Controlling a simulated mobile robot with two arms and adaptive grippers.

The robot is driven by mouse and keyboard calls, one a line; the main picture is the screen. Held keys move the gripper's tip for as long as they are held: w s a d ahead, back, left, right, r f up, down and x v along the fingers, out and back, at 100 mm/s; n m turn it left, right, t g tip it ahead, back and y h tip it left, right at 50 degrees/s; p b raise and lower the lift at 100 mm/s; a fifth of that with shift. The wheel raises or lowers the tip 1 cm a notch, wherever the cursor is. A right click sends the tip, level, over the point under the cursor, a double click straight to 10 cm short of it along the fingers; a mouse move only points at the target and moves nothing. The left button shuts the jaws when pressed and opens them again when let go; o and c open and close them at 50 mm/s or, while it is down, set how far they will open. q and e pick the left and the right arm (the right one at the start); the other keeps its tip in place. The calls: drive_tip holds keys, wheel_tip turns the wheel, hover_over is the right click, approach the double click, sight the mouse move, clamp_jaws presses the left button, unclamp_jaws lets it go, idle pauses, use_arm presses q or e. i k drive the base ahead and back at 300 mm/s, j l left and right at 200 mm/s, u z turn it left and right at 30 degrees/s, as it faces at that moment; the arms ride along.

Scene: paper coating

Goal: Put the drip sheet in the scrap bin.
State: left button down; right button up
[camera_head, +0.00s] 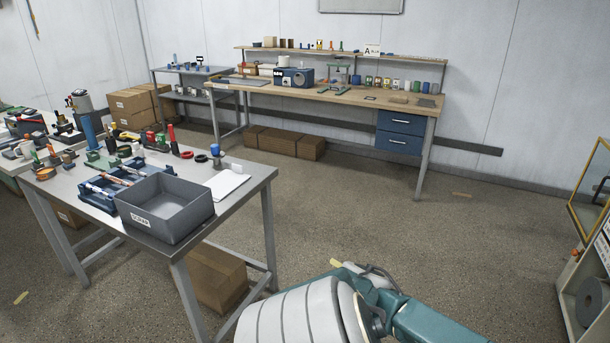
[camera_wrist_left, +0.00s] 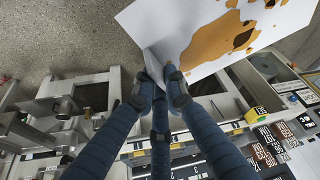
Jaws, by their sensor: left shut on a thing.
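The drip sheet (camera_wrist_left: 218,42), white with brown coating stains, shows in the left wrist view. My left gripper (camera_wrist_left: 164,88) is shut on its lower edge. The sheet stands out beyond the fingertips toward the top right. The sheet and the left gripper do not show in the head view. The scrap bin (camera_head: 178,226) is a grey open box with a white label, on the near corner of the metal table at the left of the head view. Its visible inside looks empty. My right gripper is not in view.
The metal table (camera_head: 262,176) also carries a white sheet (camera_head: 226,184), a blue rack (camera_head: 98,189) and several small tools and bottles. A wooden workbench (camera_head: 350,94) stands against the back wall. Open floor (camera_head: 370,210) lies between. Blurred trays and labelled items lie below the left gripper.

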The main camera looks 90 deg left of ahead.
sight(163, 212)
drive_tip(key=u, duration=2.15)
